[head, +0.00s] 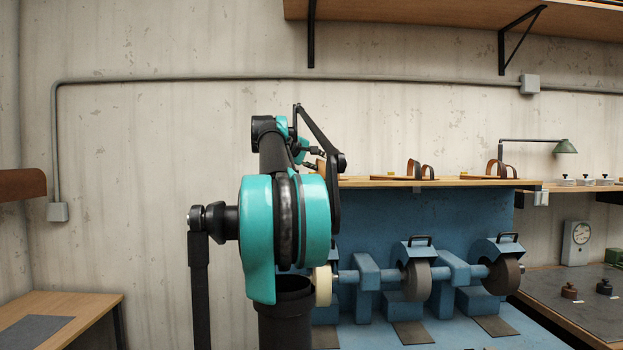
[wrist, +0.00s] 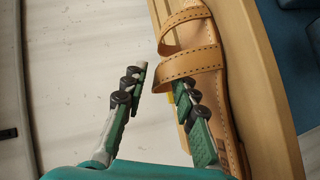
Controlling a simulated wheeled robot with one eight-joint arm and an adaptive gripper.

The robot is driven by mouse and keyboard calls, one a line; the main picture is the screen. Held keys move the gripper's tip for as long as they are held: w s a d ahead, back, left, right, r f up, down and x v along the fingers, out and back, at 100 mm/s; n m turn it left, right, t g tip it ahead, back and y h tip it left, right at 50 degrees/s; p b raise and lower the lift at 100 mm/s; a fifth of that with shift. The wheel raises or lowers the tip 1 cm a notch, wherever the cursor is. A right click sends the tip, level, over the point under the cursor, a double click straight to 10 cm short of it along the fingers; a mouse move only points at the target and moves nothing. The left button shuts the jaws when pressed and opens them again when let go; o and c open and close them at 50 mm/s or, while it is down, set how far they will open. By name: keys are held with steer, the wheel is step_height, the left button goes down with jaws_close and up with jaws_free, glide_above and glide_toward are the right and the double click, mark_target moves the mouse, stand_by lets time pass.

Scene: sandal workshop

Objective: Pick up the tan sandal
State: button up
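The tan sandal (wrist: 205,70) lies on a narrow wooden shelf (wrist: 262,75) in the wrist view, with two wide stitched straps across it. My gripper (wrist: 161,82) is open around its near side edge. The right finger is over the sandal, with its tip by the lower strap; whether it touches is unclear. The left finger is outside the shelf edge, over empty space. In the head view my arm hides most of my gripper and that end of the shelf; a bit of tan strap (head: 322,167) shows beside it.
Other brown sandals (head: 414,168) (head: 495,168) stand further right on the same shelf, with small yellow tags between them. Below is a blue grinding machine (head: 370,220) with several wheels.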

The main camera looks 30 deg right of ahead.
steer(key=x, duration=0.4)
steer(key=shift+w+d+r, duration=0.1)
steer(key=shift+w+d, duration=0.05)
steer(key=shift+d, duration=0.25)
steer(key=shift+c, duration=0.5)
jaws_close()
